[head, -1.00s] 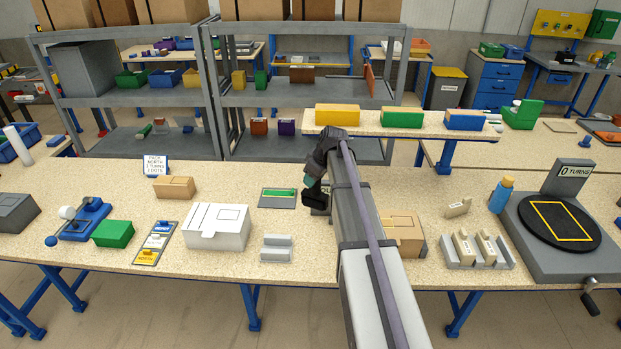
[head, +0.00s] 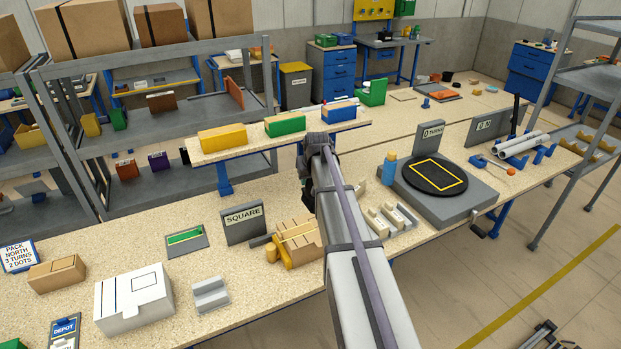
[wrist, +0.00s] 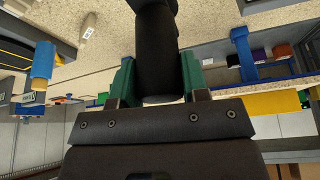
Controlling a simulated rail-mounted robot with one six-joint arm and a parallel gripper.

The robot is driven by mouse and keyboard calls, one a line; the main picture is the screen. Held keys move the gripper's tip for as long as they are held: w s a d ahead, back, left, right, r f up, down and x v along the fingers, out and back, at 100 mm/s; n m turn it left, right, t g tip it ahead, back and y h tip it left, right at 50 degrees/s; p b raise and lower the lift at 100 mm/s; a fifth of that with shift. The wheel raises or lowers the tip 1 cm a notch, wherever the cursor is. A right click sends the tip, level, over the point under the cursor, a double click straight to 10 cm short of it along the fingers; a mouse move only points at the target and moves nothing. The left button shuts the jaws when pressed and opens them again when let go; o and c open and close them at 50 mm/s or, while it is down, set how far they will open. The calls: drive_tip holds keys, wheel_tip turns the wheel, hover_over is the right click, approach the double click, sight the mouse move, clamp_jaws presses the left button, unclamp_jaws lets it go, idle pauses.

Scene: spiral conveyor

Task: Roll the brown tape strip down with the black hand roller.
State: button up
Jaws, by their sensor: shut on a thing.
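In the wrist view, the green fingers of my gripper (wrist: 158,78) are shut on the black hand roller (wrist: 157,50), a dark cylinder between them. In the head view, my arm hides the gripper and the roller. A tan carton (head: 303,246) sits on the bench just left of my arm, partly covered by it, with yellow-orange pieces (head: 278,252) at its left side. Lines cross the carton's top. I cannot tell for sure which part is the brown tape strip.
A grey SQUARE sign (head: 243,224) stands behind the carton. A white box (head: 133,302) and grey holder (head: 210,295) are left.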

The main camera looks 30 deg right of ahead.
sight(311, 199)
wheel_tip(311, 199, down, 6)
drive_tip(key=b, duration=0.5)
drive_tip(key=shift+r, duration=0.25)
drive_tip(key=shift+f+b, duration=1.7)
drive_tip(key=shift+b, duration=0.3)
idle(1.4)
drive_tip(key=shift+s+a, duration=0.1)
drive_tip(key=shift+a, duration=4.5)
drive_tip(key=shift+d, duration=4.75)
drive_tip(key=shift+a, duration=0.1)
